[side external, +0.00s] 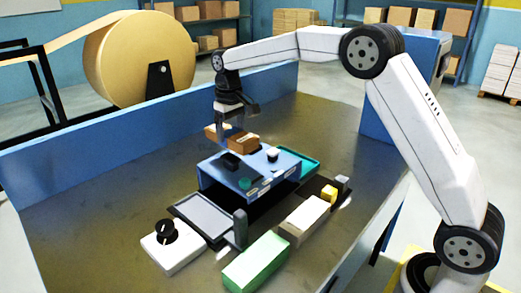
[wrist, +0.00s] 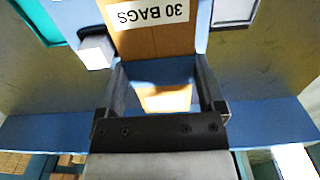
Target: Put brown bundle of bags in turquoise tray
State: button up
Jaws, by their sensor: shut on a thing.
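The brown bundle of bags (side external: 243,143) is held by my gripper (side external: 235,123). In the side view it appears above the back left of the blue box-shaped machine, with a finger crossing in front of it. In the wrist view, the bundle (wrist: 150,42) lies between the fingers of my gripper (wrist: 161,75) and shows a white "30 BAGS" label. The turquoise tray (side external: 311,164) lies on the bench behind and right of the blue machine, partly hidden by it. A turquoise edge also shows at the wrist view's top left (wrist: 47,32).
The blue machine (side external: 225,181) stands mid-bench beneath the bundle. In front are a grey flat plate (side external: 205,215), a white box with a black knob (side external: 172,250), a green block (side external: 257,262) and a beige block (side external: 304,222). The bench behind the tray is clear.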

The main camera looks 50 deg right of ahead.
jog(key=s+d, duration=0.3)
jog(key=d, duration=1.9)
notch_tip(320, 180, down, 9)
jog(key=shift+d+f, duration=0.2)
jog(key=shift+d, duration=0.25)
jog(key=shift+f, duration=0.25)
jog(key=shift+f, duration=2.45)
jog(key=shift+f, duration=0.75)
jog(key=o, duration=1)
jog(key=shift+o, duration=0.2)
